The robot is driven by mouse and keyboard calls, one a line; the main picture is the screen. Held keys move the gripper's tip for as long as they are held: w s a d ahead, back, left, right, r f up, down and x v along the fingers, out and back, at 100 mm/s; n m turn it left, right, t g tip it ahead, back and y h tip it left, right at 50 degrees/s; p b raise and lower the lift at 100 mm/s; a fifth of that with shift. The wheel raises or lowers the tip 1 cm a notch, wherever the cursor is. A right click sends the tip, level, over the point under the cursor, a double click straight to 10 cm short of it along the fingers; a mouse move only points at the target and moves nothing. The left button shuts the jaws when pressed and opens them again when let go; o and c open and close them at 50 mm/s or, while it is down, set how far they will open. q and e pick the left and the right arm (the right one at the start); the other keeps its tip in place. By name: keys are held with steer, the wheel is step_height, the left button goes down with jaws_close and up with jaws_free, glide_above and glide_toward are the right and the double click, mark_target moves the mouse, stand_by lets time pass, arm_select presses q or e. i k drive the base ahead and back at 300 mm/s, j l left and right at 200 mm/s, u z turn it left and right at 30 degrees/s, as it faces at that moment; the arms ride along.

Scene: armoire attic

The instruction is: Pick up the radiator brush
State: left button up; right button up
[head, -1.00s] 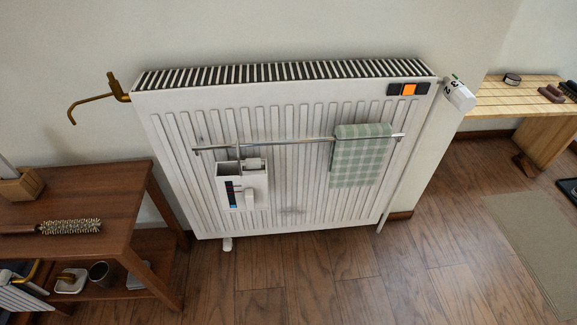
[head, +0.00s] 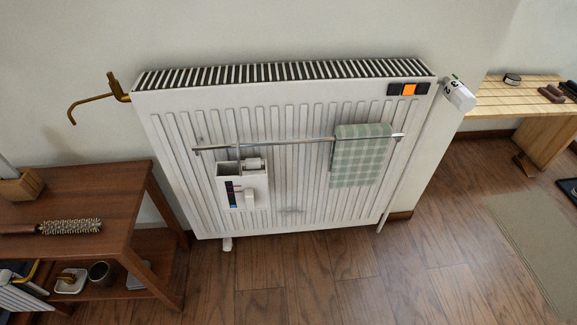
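The radiator brush (head: 70,227) lies on its side on the top of the brown wooden side table (head: 105,188) at the left. Its round bristle head points right, toward the table's front right corner. Nothing covers the bristles. Neither of my grippers shows in the head view.
A white radiator (head: 290,195) stands at the wall, with a rail carrying a checked towel (head: 360,155) and a white holder (head: 243,188). A wooden box (head: 22,187) stands behind the brush. The lower shelf holds a dark cup (head: 101,272). The floor (head: 330,285) ahead is clear.

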mark_target(32, 228)
steer(key=u, duration=1.65)
steer(key=z, duration=0.8)
steer(key=j+z, duration=1)
steer(key=z, duration=0.15)
steer(key=k+j+z, duration=0.1)
steer(key=j+z, duration=0.25)
